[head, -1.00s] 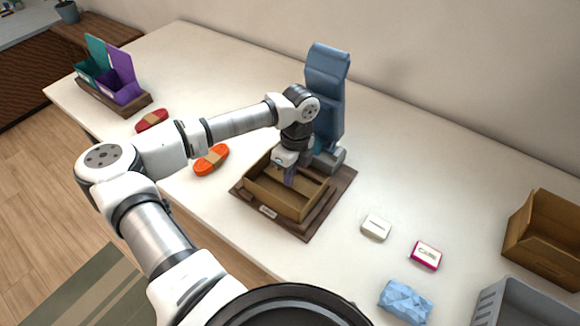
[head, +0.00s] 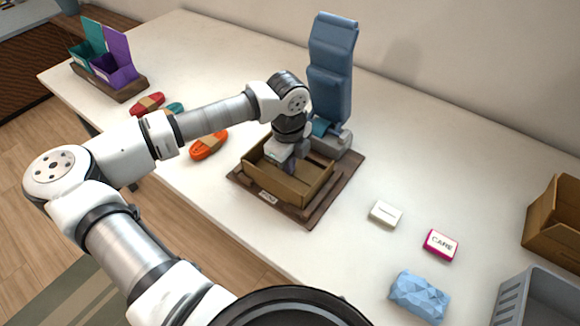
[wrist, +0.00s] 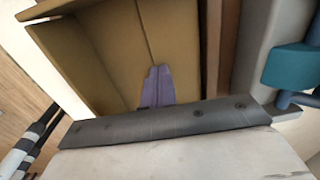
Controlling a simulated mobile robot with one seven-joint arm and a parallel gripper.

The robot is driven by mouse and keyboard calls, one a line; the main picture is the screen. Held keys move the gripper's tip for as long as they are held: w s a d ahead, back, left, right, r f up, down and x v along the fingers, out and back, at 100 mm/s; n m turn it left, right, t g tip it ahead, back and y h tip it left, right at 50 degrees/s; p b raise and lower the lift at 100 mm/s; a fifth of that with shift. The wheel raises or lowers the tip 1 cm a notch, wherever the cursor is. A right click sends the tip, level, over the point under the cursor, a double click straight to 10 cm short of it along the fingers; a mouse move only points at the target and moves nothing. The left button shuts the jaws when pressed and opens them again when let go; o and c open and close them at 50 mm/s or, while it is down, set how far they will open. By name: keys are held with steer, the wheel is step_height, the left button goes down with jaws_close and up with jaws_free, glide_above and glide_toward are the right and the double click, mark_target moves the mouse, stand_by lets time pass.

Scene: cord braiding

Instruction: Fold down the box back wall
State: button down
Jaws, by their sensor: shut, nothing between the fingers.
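The open brown cardboard box (head: 300,188) sits on a dark wooden base (head: 318,212) near the front of the table. A blue upright jointed panel (head: 331,72) stands just behind the base on a grey mount. My gripper (head: 284,168) is over the box, pointing down. In the wrist view its purple-grey fingers (wrist: 158,86) are together with nothing between them, and the box's brown inner faces (wrist: 110,45) lie around and below them. My arm hides part of the box's back and left side, so I cannot tell exactly how the back wall stands or whether the fingers touch it.
Orange (head: 209,145) and red (head: 147,104) cord bundles lie left of the box. A white box (head: 385,214), a "CARE" box (head: 440,244) and a blue crumpled packet (head: 419,297) lie right. A cardboard box (head: 556,225) and grey crate (head: 540,300) stand far right.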

steer(key=shift+s+f, duration=0.2)
stand_by(0.3)
